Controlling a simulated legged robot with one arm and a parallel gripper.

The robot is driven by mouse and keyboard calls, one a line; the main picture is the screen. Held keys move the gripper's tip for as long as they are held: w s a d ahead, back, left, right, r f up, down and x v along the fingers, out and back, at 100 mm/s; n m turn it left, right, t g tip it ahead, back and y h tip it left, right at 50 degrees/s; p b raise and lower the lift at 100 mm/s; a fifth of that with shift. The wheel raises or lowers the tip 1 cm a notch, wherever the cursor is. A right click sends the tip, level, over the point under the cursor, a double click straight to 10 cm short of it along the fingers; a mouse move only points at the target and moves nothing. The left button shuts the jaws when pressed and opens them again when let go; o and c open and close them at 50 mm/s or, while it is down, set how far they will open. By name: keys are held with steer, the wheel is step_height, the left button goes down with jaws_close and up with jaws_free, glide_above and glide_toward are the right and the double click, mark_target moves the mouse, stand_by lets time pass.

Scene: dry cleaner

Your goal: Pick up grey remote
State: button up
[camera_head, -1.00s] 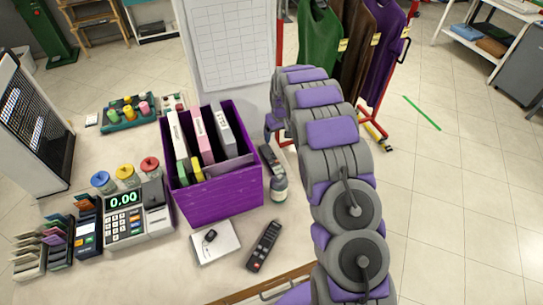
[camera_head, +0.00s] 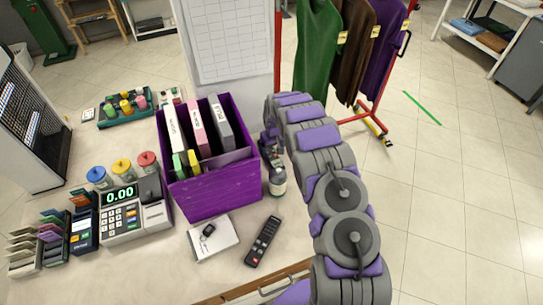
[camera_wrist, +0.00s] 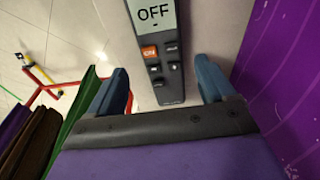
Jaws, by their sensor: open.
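The grey remote (camera_wrist: 157,62) shows in the wrist view, with an OFF display, an orange button and several dark buttons. It lies on the pale counter beside the purple box (camera_wrist: 285,85). My gripper (camera_wrist: 161,72) is open, with one blue finger on each side of the remote's lower end. I cannot tell whether the fingers touch it. In the head view my gripper (camera_head: 270,140) is partly hidden by my arm, at the right side of the purple box, and the grey remote is hard to make out there.
A small bottle (camera_head: 277,181) stands just in front of my gripper. A cash register (camera_head: 122,218) stands left. A garment rack (camera_head: 383,95) is behind right.

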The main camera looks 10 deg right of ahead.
mark_target(270, 153)
steer(key=f, duration=0.3)
steer(key=shift+w+a, duration=0.25)
steer(key=shift+a, duration=0.1)
steer(key=shift+a+r, duration=0.1)
steer(key=shift+r, duration=0.05)
steer(key=shift+d, duration=0.2)
steer(key=c, duration=1.2)
steer(key=shift+a, duration=0.1)
steer(key=shift+r, duration=0.1)
steer(key=shift+c, duration=0.2)
